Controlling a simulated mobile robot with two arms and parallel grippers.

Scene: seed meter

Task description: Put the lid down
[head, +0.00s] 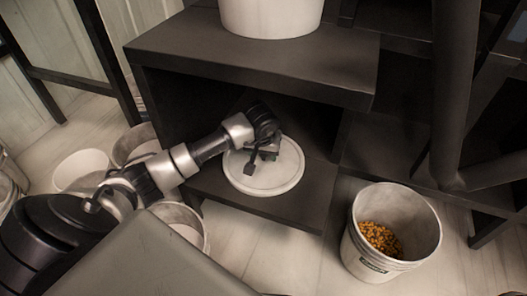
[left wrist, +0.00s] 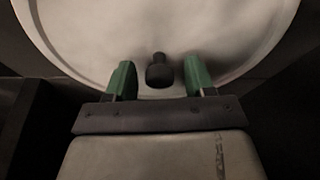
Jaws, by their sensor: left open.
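The lid (head: 281,178) is a pale, round, rimmed disc. It lies flat on the lower dark shelf (head: 300,207), below the upper shelf. My left gripper (head: 264,153) is over the lid's middle, its arm reaching in from the left. In the left wrist view the lid (left wrist: 160,25) fills the upper part. Its dark knob (left wrist: 159,75) shows between the two green fingers of my left gripper (left wrist: 158,80). The fingers are open, with a gap on each side of the knob. My right gripper is not in view.
A white bucket (head: 270,18) stands on the upper shelf (head: 250,62), which overhangs the lid's back. A bucket (head: 414,225) with yellow-orange pellets stands on the floor at right. Several pale buckets stand at left, near my arm. Dark posts rise at right.

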